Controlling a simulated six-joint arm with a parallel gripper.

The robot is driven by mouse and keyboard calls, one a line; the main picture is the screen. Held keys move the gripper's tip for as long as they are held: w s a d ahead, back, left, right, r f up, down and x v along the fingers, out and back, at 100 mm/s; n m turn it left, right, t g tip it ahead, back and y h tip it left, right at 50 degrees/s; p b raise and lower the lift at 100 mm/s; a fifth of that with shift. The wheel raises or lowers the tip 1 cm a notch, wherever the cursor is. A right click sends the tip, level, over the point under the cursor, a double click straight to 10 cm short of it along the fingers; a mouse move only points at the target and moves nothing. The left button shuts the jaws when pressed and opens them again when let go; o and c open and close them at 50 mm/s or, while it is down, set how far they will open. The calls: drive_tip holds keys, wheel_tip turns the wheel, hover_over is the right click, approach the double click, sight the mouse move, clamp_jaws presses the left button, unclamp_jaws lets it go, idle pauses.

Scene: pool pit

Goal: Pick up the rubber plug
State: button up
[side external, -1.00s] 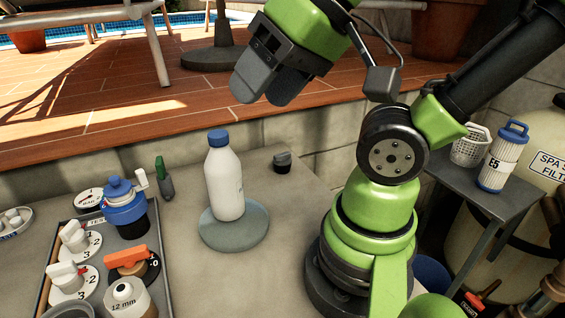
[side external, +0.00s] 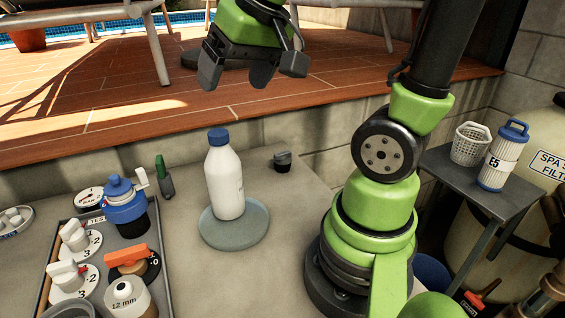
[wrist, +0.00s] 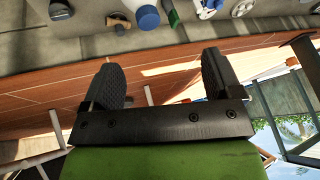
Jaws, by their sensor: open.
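In the wrist view my gripper (wrist: 163,68) shows open with nothing between the fingers.
The white bottle (side external: 225,185) with a blue cap stands on a round grey disc (side external: 240,238). A grey tray (side external: 165,285) of valves and fittings is at left. A green-handled tool (side external: 163,175) lies near the wall. A side table (side external: 450,172) is at right.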

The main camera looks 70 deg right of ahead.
drive_tip(key=w+d+f+m+g, duration=0.1)
drive_tip(key=w+d+f+g, duration=0.2)
drive_tip(key=d, duration=0.4)
drive_tip(key=m+g+h, duration=0.1)
drive_tip(key=m, duration=0.1)
hover_over(283, 153)
drive_tip(key=f, duration=1.5)
drive_tip(key=shift+a+f, duration=0.3)
drive_tip(key=shift+f, duration=0.1)
drive_tip(key=f, duration=0.4)
drive_tip(key=shift+d+f, duration=0.35)
drive_tip(key=shift+w+d+f, duration=0.1)
drive_tip(key=shift+f, duration=1.4)
drive_tip(key=shift+w+f, duration=0.1)
drive_tip(key=shift+f, duration=1.4)
drive_tip(key=c, duration=1)
drive_tip(key=shift+r, duration=0.15)
